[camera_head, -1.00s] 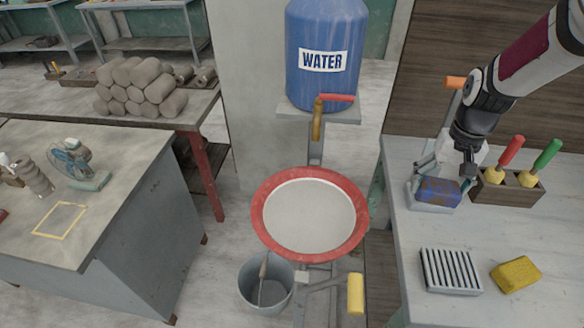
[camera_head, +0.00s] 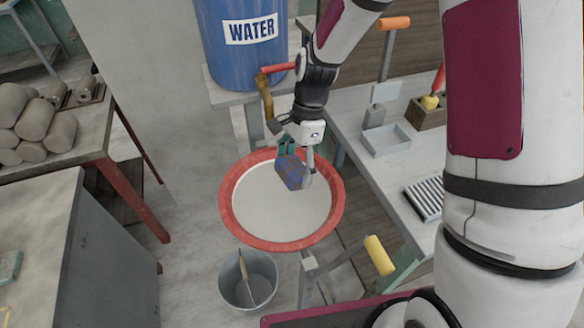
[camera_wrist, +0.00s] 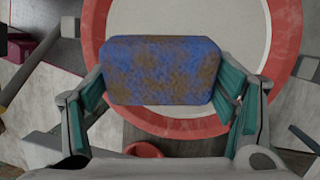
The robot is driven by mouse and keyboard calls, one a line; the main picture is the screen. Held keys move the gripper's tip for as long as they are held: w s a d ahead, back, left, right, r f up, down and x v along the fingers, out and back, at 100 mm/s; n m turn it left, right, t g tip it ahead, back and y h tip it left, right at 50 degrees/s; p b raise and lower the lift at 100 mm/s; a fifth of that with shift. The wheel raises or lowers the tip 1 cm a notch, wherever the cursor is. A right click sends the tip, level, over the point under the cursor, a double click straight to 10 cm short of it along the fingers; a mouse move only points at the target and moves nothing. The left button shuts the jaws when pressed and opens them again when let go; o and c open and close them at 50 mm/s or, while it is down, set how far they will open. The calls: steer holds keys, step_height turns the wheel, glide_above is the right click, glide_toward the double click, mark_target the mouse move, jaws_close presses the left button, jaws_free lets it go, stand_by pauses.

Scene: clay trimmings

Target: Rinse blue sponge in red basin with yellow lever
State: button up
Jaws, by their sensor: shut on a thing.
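The blue sponge (camera_head: 291,172) has brown clay smears. My gripper (camera_head: 296,166) is shut on it and holds it over the right side of the red basin. In the wrist view the sponge (camera_wrist: 160,70) sits between the two finger pads, with the red basin rim (camera_wrist: 285,45) and pale inside beyond it. The red basin (camera_head: 232,222) is round, with a pale grey inside. The yellow lever (camera_head: 379,255) sticks out below the basin at its lower right; nothing touches it. I cannot tell whether the sponge touches the basin's inside.
A blue water barrel (camera_head: 240,50) with a brass tap (camera_head: 266,98) and red handle stands behind the basin. A grey bucket (camera_head: 235,296) is below it. The right bench has an empty grey tray (camera_head: 387,141), a ribbed rack (camera_head: 425,198) and a tool block (camera_head: 426,115).

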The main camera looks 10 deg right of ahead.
steer(key=shift+s+a+f+m, duration=0.2)
steer(key=shift+a+f+m, duration=0.15)
steer(key=shift+m, duration=0.15)
step_height(320, 180, down, 10)
steer(key=b, duration=0.5)
steer(key=shift+f, duration=0.1)
steer(key=shift+w+d, duration=0.15)
steer(key=shift+d, duration=0.05)
stand_by(0.6)
steer(key=shift+w+d, duration=0.15)
steer(key=shift+d, duration=0.05)
steer(key=shift+a, duration=0.15)
stand_by(0.3)
steer(key=shift+s+a, duration=0.2)
steer(key=shift+s, duration=0.15)
steer(key=shift+w+d, duration=0.1)
steer(key=shift+w, duration=0.05)
steer(key=shift+w+d, duration=0.2)
steer(key=shift+d, duration=0.05)
